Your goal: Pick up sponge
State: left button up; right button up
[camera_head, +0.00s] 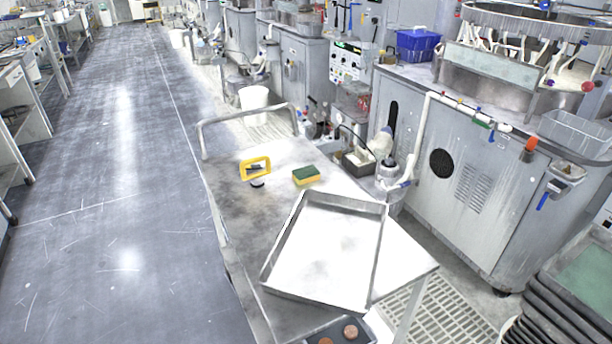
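A sponge (306,176), green on top and yellow below, lies on the cart top (236,220), toward its far right side. It sits just beyond the far edge of the metal tray and is apart from it. Nothing covers the sponge. Neither of my grippers shows in the head view.
A shallow metal tray (330,245) fills the cart's near right part. A yellow-framed tool (255,168) and a small dark round piece (257,184) lie left of the sponge. A rail (247,117) rises at the cart's far end. Grey machines (455,185) stand right.

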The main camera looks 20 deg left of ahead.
aim_at(303, 175)
jog(key=i+j, duration=0.1)
jog(key=j, duration=0.4)
jog(key=i+j, duration=0.1)
jog(key=j, duration=0.35)
jog(key=i+j, duration=0.1)
jog(key=j, duration=0.4)
jog(key=i+j, duration=0.1)
jog(key=j, duration=0.4)
jog(key=i+j, duration=0.1)
jog(key=j, duration=0.35)
jog(key=i+j, duration=0.1)
jog(key=j, duration=0.4)
jog(key=i+j, duration=0.1)
jog(key=j, duration=0.4)
jog(key=i+j, duration=0.1)
jog(key=j, duration=0.35)
jog(key=j+z, duration=0.1)
jog(key=z, duration=1.35)
